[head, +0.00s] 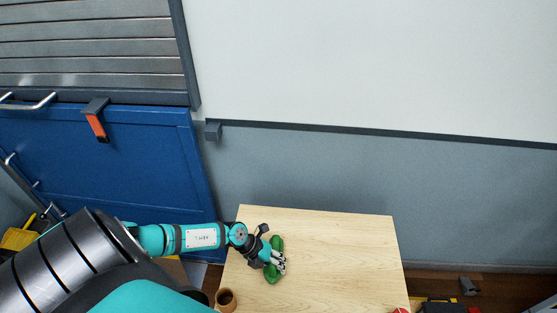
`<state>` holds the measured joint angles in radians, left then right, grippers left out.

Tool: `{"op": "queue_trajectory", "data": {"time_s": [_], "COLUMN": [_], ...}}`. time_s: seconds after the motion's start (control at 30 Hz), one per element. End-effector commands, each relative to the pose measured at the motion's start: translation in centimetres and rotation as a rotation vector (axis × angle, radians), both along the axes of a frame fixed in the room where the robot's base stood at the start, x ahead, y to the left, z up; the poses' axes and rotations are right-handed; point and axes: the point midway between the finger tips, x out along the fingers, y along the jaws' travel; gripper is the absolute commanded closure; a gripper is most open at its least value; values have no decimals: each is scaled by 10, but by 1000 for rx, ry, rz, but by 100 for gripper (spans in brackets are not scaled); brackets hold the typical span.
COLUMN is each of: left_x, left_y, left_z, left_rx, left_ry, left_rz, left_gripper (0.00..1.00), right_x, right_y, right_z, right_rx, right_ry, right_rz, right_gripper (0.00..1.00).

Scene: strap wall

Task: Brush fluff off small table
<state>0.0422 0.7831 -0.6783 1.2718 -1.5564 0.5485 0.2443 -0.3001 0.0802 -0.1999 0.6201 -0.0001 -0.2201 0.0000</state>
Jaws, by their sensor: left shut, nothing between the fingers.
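The small table (345,250) has a pale wood top and stands against the grey wall. My left gripper (279,263) is shut and empty over the left part of the tabletop. A green object (276,243) lies under and around it, showing on both sides of the fingers. I cannot tell exactly what it is, or whether the gripper touches it. No fluff can be made out at this size, and no brush can be clearly identified. My right gripper is not in view.
A brown cup (226,298) stands at the table's front left. A red item (401,310) is cut off at the bottom edge. A blue cabinet (120,160) with metal handles is at left. Dark items (440,305) lie right of the table. The tabletop's middle and right look clear.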

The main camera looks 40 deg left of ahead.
Motion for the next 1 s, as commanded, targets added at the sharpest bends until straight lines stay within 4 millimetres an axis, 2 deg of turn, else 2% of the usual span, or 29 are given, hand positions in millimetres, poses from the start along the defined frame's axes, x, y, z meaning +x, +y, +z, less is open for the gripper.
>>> {"op": "queue_trajectory", "data": {"time_s": [0.3,0.57,1.0], "left_x": [17,22,41], "left_y": [-24,-32,-60], "left_z": [-1,-3,-1], "left_rx": [-2,-3,-3], "left_ry": [-4,-1,-2], "left_rz": [1,1,0], "left_gripper": [100,100,100], "right_x": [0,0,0], "right_y": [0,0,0], "right_z": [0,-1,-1], "right_rx": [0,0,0], "right_ry": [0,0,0], "right_rz": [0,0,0], "right_gripper": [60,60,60]}}
